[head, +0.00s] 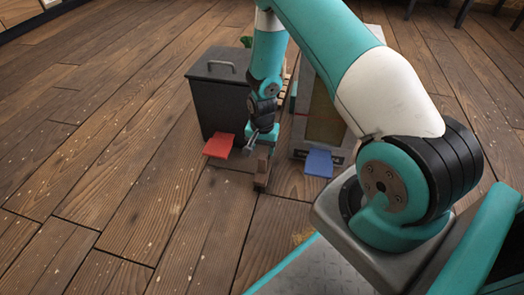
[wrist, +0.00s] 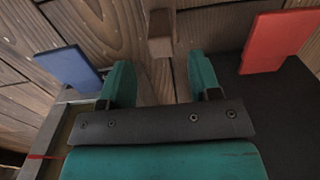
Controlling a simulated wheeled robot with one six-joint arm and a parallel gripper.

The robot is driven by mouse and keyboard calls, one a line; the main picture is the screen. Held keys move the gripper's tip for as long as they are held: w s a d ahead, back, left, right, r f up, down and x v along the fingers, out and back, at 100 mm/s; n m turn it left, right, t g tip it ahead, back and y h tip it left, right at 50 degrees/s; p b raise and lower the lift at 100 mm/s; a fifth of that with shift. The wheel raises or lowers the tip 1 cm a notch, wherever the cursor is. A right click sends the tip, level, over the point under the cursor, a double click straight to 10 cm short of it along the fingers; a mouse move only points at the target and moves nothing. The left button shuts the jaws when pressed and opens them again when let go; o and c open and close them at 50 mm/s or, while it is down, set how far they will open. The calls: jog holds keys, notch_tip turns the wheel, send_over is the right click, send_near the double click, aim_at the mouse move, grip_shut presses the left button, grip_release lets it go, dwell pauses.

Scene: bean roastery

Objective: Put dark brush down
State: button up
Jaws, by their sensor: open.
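My gripper (head: 262,141) reaches down between the two bins, low over the floor. In the wrist view its two teal fingers (wrist: 160,78) stand apart. A brown brush (head: 261,178) is right below and in front of the gripper, at floor level. In the wrist view the brush (wrist: 160,33) shows a thicker end at the top and a narrower part running back between the fingers, with gaps on both sides. Its far part is hidden by the gripper body. I cannot tell its bristles from its handle.
A dark bin (head: 214,98) with a handled lid and red pedal (head: 219,146) stands left of the gripper. A pale bin (head: 318,88) with a blue pedal (head: 319,163) stands close on the right. The plank floor (head: 130,170) at front left is clear.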

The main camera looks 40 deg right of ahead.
jog(key=s+a+r+n+y+p, duration=0.1)
jog(key=a+r+n, duration=0.1)
jog(key=a+r, duration=0.5)
jog(key=s+a+r+n, duration=0.1)
jog(key=a+r+n, duration=0.15)
jog(key=r, duration=0.85)
jog(key=s+a+r+n+y+p, duration=0.1)
jog(key=a+r+n, duration=0.25)
jog(key=r, duration=0.45)
jog(key=s+a+r+n+y, duration=0.1)
jog(key=s+a+r+n, duration=0.3)
jog(key=s+r, duration=0.3)
jog(key=s+a+r+n+y, duration=0.1)
jog(key=s+a+r+n, duration=0.4)
jog(key=s, duration=0.7)
notch_tip(320, 180, up, 2)
jog(key=shift+a+r+n, duration=0.2)
jog(key=shift+n, duration=0.1)
